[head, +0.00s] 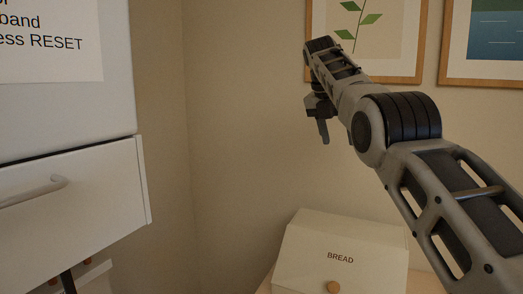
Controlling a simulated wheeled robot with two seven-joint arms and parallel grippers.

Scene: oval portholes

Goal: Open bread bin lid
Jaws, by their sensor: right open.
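The cream bread bin (300,225) stands at the bottom centre of the head view, with its lower part cut off by the frame edge. Its sloped front lid (370,264) is marked "BREAD" and looks closed. A round wooden knob (333,287) sits low on the lid, at the bottom edge of the view. My right gripper (324,134) is open, high above the bin and apart from it, with its fingers pointing down. Nothing shows between its fingers. My left gripper is not in view.
A white cabinet with a drawer (90,185) and a handle (40,190) stands at the left. The drawer front sticks out below a panel with a printed notice (45,45). Two framed pictures (345,25) (485,35) hang on the beige wall behind my right arm.

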